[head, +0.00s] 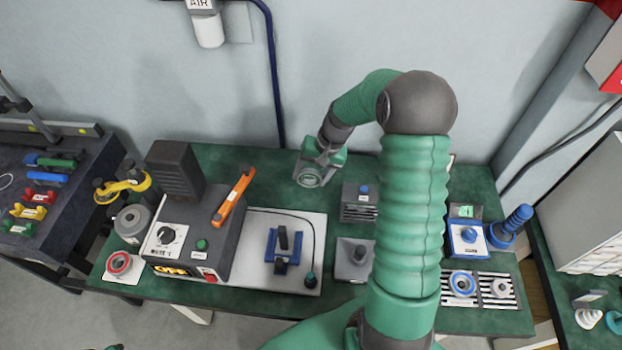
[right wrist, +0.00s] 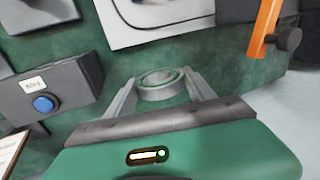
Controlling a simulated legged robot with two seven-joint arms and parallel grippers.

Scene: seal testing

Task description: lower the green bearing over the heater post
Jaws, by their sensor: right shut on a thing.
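My right gripper (head: 310,178) is at the back middle of the bench in the head view. It is shut on the green bearing (head: 307,180), a grey ring. In the right wrist view the ring (right wrist: 160,85) sits between the two fingertips, with a green tint at its edge. A dark upright post on a blue base (head: 282,250) stands on a pale plate (head: 250,280), in front and left of the gripper; I take it for the heater post. The bearing is apart from this post.
A grey box with a dial (head: 190,245) and an orange bar (head: 234,195) stand left of the plate. A block with a blue button (head: 362,200) is right of the gripper, also in the right wrist view (right wrist: 50,92). My right arm hides part of the bench.

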